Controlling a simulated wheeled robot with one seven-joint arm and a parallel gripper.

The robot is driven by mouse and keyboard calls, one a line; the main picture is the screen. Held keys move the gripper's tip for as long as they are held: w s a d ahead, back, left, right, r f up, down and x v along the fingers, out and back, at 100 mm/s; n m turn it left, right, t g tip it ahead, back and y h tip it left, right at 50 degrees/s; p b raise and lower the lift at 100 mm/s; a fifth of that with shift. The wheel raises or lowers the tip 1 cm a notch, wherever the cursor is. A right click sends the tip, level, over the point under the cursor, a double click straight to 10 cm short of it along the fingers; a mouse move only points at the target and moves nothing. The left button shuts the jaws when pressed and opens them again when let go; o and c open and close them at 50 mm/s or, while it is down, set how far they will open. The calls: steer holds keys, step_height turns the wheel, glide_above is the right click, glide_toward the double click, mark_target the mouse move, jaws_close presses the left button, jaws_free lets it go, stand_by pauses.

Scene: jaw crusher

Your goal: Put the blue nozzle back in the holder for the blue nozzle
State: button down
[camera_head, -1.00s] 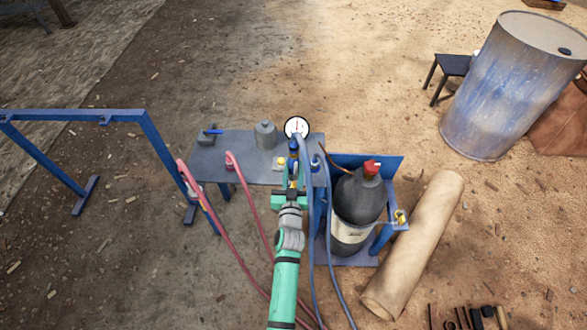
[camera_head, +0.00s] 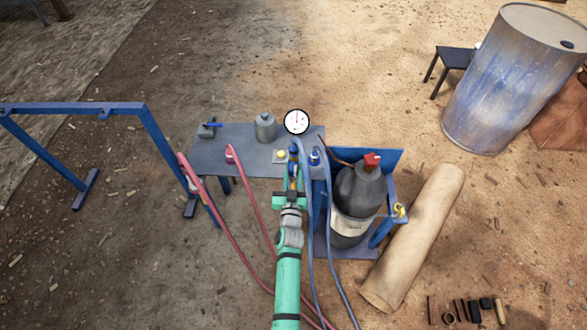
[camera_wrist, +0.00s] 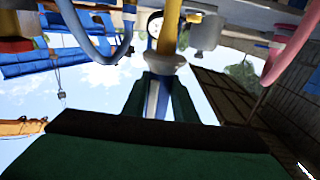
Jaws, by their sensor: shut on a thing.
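My gripper (camera_head: 292,192) is shut on the blue nozzle at the front edge of the grey metal table. In the wrist view, my green fingers (camera_wrist: 157,98) close on both sides of the nozzle's blue and white stem (camera_wrist: 153,97). A cream collar and a yellow part (camera_wrist: 171,32) of it reach up beyond the fingertips. In the head view, the nozzle (camera_head: 294,170) is small and partly covered by my gripper. A blue fitting (camera_head: 314,157) is just right of it. I cannot make out the holder or whether the nozzle touches it.
Blue hoses (camera_head: 328,215) hang right of my arm, close to it; pink hoses (camera_head: 229,175) hang left. The grey table (camera_head: 235,155) bears a weight-like grey object (camera_head: 265,127) and a round gauge (camera_head: 297,122). A dark gas cylinder (camera_head: 357,195) stands right. Bare ground lies left.

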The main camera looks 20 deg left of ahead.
mark_target(294, 185)
steer(key=shift+f, duration=4.45)
steer(key=c, duration=1.4)
jaws_free()
steer(key=shift+o, duration=0.2)
steer(key=shift+f, duration=0.1)
steer(key=v, duration=1)
steer(key=shift+s, duration=0.4)
steer(key=shift+d, duration=0.1)
